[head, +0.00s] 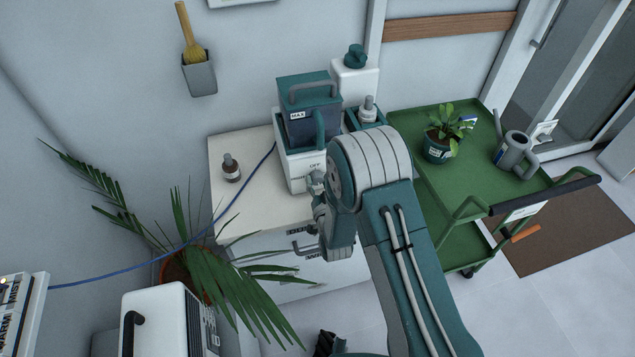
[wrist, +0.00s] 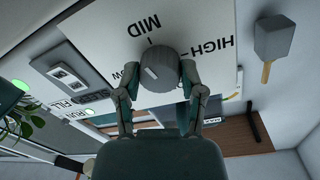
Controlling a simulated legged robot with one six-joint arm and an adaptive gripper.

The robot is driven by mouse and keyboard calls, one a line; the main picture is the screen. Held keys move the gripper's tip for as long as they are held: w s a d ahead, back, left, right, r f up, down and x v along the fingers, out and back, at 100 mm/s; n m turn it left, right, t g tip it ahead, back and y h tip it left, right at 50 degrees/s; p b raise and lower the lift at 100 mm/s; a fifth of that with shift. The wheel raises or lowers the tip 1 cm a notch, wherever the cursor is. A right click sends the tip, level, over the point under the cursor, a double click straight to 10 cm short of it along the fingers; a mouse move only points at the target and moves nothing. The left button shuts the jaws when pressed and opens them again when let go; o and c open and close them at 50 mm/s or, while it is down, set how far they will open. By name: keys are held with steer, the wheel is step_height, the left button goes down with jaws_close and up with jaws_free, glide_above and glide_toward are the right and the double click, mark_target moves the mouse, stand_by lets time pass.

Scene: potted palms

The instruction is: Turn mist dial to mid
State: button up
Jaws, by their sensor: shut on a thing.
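The mist dial (wrist: 157,68) is a grey round knob on a white panel (wrist: 100,35), seen upside down in the wrist view. MID is printed beside it with a short tick, HIGH lies to the right, and a partly hidden label lies to the left. A pale mark on the knob sits left of its middle; its exact setting is hard to tell. My gripper (wrist: 160,74) is shut on the knob, one finger on each side. In the head view, my gripper (head: 318,186) is at the front of the white humidifier base (head: 298,165) under a teal tank (head: 308,92); my arm hides the dial.
The humidifier stands on a white cabinet (head: 262,205) with a brown bottle (head: 231,168). A blue cable (head: 235,200) runs left. A palm (head: 205,275) stands in front left. A green cart (head: 410,118) with a potted plant (head: 437,150) and watering can (head: 513,150) is at right.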

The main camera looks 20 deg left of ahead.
steer(key=shift+r+m, duration=0.1)
steer(key=shift+m, duration=1.3)
steer(key=o, duration=1.1)
steer(key=shift+w, duration=0.1)
steer(key=shift+o, duration=0.2)
steer(key=v, duration=1.2)
steer(key=shift+a, duration=0.1)
